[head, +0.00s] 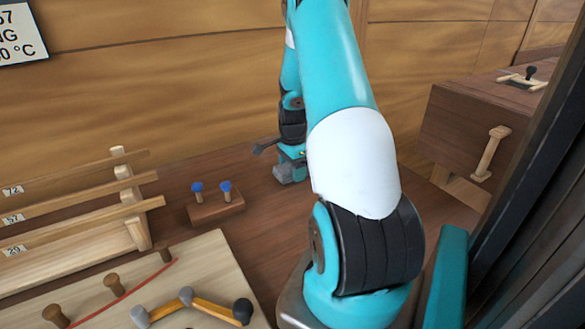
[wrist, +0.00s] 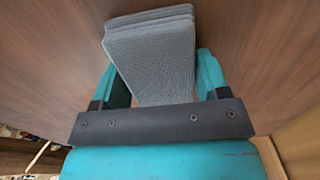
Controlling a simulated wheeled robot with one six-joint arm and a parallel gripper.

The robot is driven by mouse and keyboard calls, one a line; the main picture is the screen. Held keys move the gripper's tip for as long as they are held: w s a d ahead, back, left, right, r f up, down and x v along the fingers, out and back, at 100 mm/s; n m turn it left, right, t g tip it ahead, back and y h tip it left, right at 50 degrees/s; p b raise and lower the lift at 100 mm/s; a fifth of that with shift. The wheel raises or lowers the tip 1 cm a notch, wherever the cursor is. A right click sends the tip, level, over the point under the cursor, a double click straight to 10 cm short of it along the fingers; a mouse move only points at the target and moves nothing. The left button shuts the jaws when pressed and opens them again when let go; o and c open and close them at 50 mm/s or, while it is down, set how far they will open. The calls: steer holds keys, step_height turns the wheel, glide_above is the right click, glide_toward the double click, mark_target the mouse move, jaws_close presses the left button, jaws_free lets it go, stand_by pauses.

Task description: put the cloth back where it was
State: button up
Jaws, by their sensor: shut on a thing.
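A grey, finely checked folded cloth (wrist: 152,60) sits between the two teal fingers of my gripper (wrist: 162,78) in the wrist view. Its layers show at the far edge, and it narrows toward the jaws. My gripper is shut on it. In the head view my gripper (head: 290,160) is low over the brown wooden surface near the back wall, with a small grey part of the cloth (head: 285,174) showing below it. My own arm hides much of the area to the right. I cannot tell whether the cloth touches the wood.
A small wooden block with two blue-topped pegs (head: 215,207) stands left of my gripper. A slatted rack with number labels (head: 75,215) is farther left. A pale board with knobs and a jointed linkage (head: 150,285) lies in front. A wooden chest (head: 470,130) stands at right.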

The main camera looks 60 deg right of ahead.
steer(key=shift+f, duration=0.2)
steer(key=o, duration=0.9)
step_height(320, 180, up, 12)
steer(key=shift+r+b, duration=0.25)
steer(key=shift+b, duration=0.2)
steer(key=w+a+r+n+y, duration=0.15)
steer(key=a+n, duration=0.35)
steer(key=a, duration=0.5)
steer(key=w+a+r+n+t, duration=0.1)
steer(key=a+r+n, duration=0.3)
steer(key=a, duration=0.5)
steer(key=w+a+r+n, duration=0.1)
steer(key=w+a+n, duration=0.1)
steer(key=a+n, duration=0.6)
steer(key=s+a+r+n+y, duration=0.1)
steer(key=s+a+n, duration=0.6)
steer(key=a, duration=0.3)
steer(key=s+a+r+n+g+y, duration=0.1)
steer(key=s+a+n, duration=0.6)
steer(key=s+a, duration=0.2)
steer(key=shift+s+a+r+y, duration=0.2)
steer(key=shift+s+a+y, duration=0.15)
steer(key=shift+a, duration=0.8)
steer(key=shift+r, duration=0.15)
